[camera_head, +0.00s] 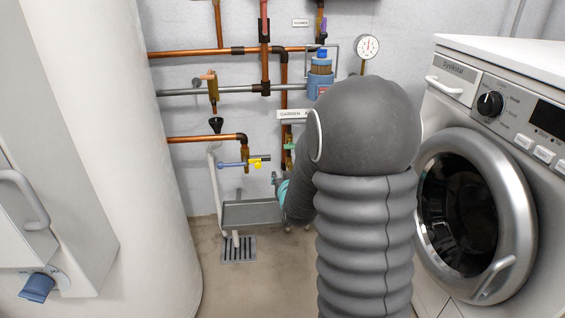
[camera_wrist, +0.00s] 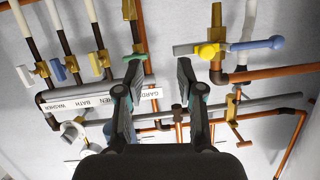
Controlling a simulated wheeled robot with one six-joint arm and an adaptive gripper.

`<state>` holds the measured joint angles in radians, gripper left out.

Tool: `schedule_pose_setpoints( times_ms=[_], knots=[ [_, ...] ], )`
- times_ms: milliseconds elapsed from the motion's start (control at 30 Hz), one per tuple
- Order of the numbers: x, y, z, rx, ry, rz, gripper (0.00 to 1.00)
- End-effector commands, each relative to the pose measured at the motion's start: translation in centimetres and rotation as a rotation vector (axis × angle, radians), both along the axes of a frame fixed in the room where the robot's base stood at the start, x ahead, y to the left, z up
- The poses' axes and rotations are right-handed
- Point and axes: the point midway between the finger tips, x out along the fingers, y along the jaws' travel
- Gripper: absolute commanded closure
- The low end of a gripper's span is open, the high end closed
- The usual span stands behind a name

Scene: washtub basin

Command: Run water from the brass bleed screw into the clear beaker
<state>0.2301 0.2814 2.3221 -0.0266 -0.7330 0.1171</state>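My gripper (camera_wrist: 160,75) is open and empty in the wrist view, its two dark fingers apart in front of the pipework. In the head view it is mostly hidden behind my dark grey arm. A brass fitting (camera_wrist: 216,28) with a yellow knob (camera_wrist: 207,52) and a blue lever (camera_wrist: 262,44) is to the right of the fingers. The yellow and blue parts also show in the head view, above a grey tray (camera_head: 250,213). I cannot tell which brass part is the bleed screw. I cannot make out a clear beaker in either view.
Several brass valves (camera_wrist: 102,62) on vertical pipes and a label strip (camera_wrist: 90,103) are at the left in the wrist view. A washing machine (camera_head: 470,190) stands right, a white tank (camera_head: 150,150) left. A floor drain (camera_head: 238,250) lies below the tray.

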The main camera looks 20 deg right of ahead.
Motion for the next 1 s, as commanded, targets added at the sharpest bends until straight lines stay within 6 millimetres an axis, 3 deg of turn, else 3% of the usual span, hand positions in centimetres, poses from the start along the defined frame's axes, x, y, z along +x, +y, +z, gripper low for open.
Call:
schedule_pose_setpoints(
  times_ms=[33,200,433,667,1000],
  knots=[
    [0.6,-0.9,-1.5,0.001,-0.025,-0.012,0.62],
    [2.0,-3.4,-4.6,-0.007,-0.152,-0.045,0.62],
    [2.2,-5.4,-7.3,-0.017,-0.269,-0.071,0.62],
    [2.7,-6.0,-7.8,-0.022,-0.307,-0.077,0.62],
    [8.0,-7.5,-7.8,-0.021,-0.306,-0.076,0.62]
  ],
)
